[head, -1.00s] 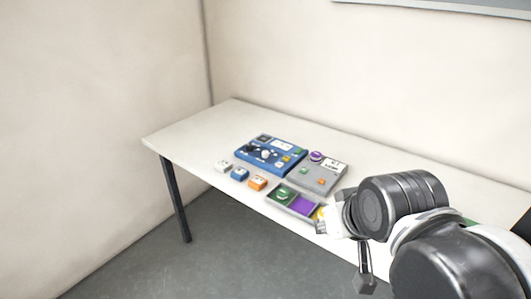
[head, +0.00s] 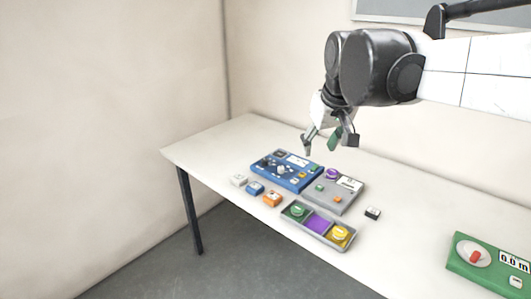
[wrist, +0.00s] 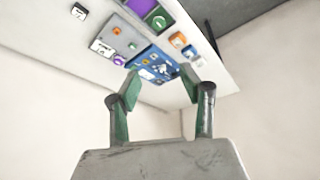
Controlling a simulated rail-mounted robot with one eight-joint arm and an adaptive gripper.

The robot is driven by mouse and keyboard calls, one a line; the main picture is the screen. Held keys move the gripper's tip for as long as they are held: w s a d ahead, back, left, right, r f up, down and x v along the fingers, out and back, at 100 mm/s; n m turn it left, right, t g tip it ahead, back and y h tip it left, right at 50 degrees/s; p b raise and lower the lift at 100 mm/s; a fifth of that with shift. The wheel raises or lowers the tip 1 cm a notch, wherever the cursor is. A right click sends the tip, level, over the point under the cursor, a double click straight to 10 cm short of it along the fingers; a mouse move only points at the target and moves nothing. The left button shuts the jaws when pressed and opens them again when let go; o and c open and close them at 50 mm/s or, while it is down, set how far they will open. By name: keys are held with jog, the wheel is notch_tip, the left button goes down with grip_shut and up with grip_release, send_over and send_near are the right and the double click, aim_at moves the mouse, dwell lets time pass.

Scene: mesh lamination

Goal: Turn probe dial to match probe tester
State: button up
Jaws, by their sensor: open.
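A blue panel (head: 300,182) with a dark dial (head: 264,162), a paler knob (head: 281,169), a white display and small buttons lies on the table. Which part is the probe dial or the probe tester I cannot tell; labels are too small to read. A grey panel (head: 326,202) with a purple knob (head: 332,174) and a white display (head: 349,184) lies beside it. My gripper (head: 325,150) is open and empty, above the back of these panels. In the wrist view the blue panel (wrist: 158,68) shows beyond my open fingers (wrist: 160,82).
Small white (head: 239,180), blue (head: 255,188) and orange (head: 272,200) blocks lie at the table's front edge. A grey tray (head: 302,227) holds green, purple and yellow items. A green device (head: 480,266) with a red dial stands at the right. A black-and-white block (head: 373,212) lies nearby.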

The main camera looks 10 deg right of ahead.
jog(key=w+r+n+g, duration=0.1)
jog(key=w, duration=1.2)
jog(key=n+g, duration=0.3)
jog(key=g, duration=0.1)
send_over(281, 167)
notch_tip(281, 167, down, 18)
notch_tip(281, 167, down, 14)
jog(key=shift+r, duration=0.2)
grip_shut()
